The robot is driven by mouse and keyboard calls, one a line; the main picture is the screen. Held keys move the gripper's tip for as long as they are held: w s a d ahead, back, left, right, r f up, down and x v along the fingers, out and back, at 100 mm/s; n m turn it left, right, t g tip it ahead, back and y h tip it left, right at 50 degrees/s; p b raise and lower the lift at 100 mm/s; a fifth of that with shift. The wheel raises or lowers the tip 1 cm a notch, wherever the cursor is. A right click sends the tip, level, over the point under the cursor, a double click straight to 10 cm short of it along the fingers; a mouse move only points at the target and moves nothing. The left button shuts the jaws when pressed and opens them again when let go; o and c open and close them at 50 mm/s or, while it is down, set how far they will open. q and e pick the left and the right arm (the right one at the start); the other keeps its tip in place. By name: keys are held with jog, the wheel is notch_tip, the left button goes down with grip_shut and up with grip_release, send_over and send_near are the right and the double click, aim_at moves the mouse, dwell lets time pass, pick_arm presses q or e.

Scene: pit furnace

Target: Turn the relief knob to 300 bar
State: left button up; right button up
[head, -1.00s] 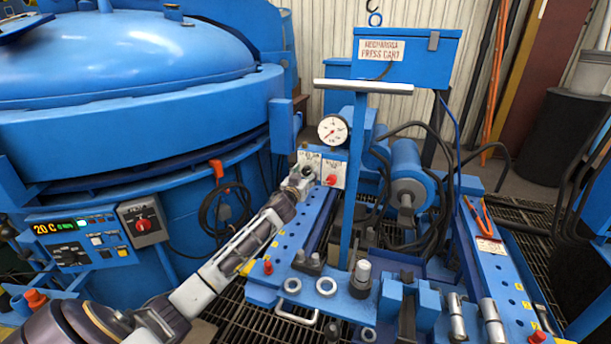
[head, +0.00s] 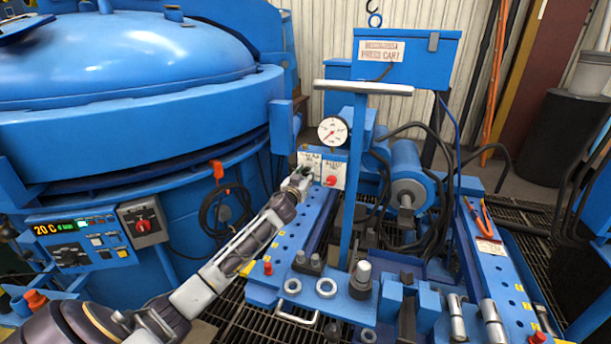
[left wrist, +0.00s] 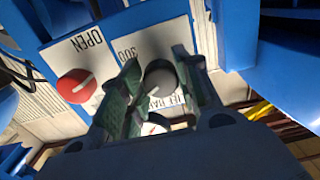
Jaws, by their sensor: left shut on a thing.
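The relief knob (left wrist: 159,78) is a round grey-black knob on a white label plate, seen between my fingers in the left wrist view. A "300" mark and part of the word "BAR" show beside it. My left gripper (head: 301,176) is at the panel under the gauge, and its two green-padded fingers (left wrist: 156,92) are shut on the knob from both sides. The gripper hides the knob in the head view. The knob's exact pointer reading cannot be made out. My right gripper is not in view.
A red knob (head: 331,181) with an "OPEN" label sits close beside my gripper. A round pressure gauge (head: 333,130) stands above the panel. A blue T-handled post (head: 357,190) rises to the right. The big blue furnace (head: 130,110) is at left.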

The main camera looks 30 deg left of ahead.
pick_arm(q)
jog(key=shift+m, duration=0.3)
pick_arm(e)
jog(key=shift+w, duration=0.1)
pick_arm(q)
jog(key=shift+p, duration=0.4)
jog(key=shift+m+p, duration=0.65)
jog(key=shift+m, duration=0.55)
jog(key=shift+m+p, duration=0.45)
jog(key=shift+m, duration=0.25)
jog(key=m+p, duration=0.1)
jog(key=m, duration=0.2)
jog(key=shift+m+p, duration=0.3)
jog(key=shift+p, duration=0.1)
jog(key=shift+m+p, duration=0.7)
jog(key=shift+m, duration=1.2)
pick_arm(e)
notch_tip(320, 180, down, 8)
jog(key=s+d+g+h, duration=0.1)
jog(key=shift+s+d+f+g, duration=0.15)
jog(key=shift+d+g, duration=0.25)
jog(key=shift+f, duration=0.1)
pick_arm(q)
jog(key=o, duration=1)
jog(key=shift+o, duration=0.2)
